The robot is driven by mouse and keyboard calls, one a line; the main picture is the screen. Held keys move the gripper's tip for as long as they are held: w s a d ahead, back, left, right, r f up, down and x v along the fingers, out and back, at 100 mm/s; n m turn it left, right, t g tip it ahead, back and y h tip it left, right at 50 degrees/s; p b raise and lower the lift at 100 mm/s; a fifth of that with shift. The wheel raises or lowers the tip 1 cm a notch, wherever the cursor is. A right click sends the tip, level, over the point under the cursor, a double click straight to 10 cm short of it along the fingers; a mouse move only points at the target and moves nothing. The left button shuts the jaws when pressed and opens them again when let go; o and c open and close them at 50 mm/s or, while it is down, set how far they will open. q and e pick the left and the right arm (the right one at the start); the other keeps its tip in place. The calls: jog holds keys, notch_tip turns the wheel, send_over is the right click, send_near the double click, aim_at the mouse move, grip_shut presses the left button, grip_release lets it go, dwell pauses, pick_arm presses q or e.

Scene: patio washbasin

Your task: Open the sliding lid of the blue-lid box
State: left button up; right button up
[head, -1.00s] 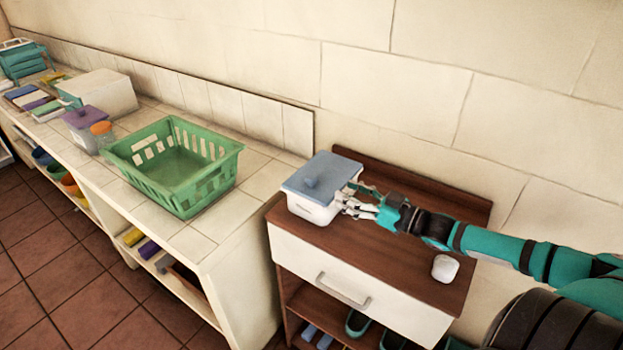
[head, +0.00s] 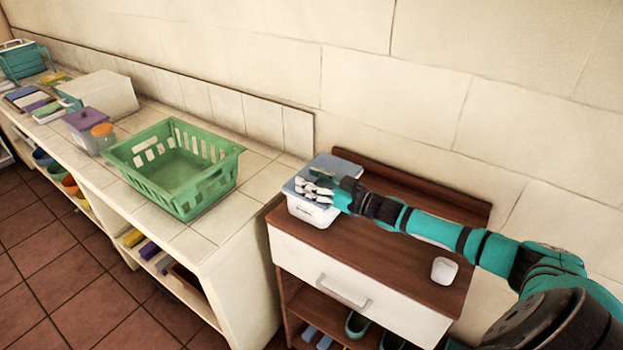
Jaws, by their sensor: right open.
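The blue-lid box (head: 304,210) is a white box with a flat blue lid (head: 335,165). It stands on the left part of the brown cabinet top. The lid covers the box as far as I can see. My right gripper (head: 308,187) is open and sits over the lid, its fingers pointing left around the place of the lid's knob. The gripper hides the knob and much of the lid's front, so I cannot tell whether the fingers touch it. My left gripper is not in view.
The brown cabinet top (head: 385,235) has a small white rounded object (head: 444,270) at right and a raised back board. A tiled counter stands to the left with a green basket (head: 215,195), a purple-lid container (head: 84,125) and an orange-lidded jar (head: 103,135). A wall rises behind.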

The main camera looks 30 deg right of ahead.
grip_shut()
dwell(0.4)
